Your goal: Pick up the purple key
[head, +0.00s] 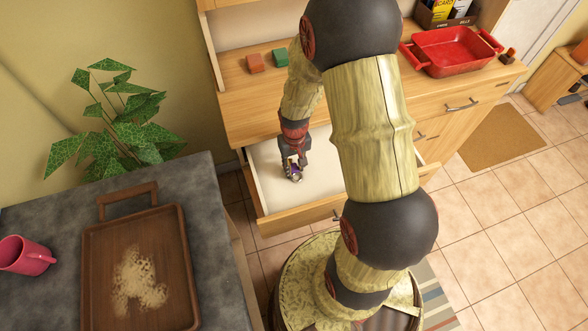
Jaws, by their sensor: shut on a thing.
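My gripper (294,172) is inside the open drawer (332,176) of the wooden cabinet, pointing down. It is shut on a small purple thing that shows between its fingertips, which fits the purple key (296,176). The key's shape is mostly hidden by the fingers and too small to make out. I cannot tell whether the key touches the drawer floor or is lifted off it.
A green block (280,57) and an orange-brown block (255,63) lie on the cabinet top, with a red baking dish (450,50) to the right. A grey counter (60,215) at left holds a wooden tray (95,240) and a pink mug (24,256). A plant (125,135) stands behind it.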

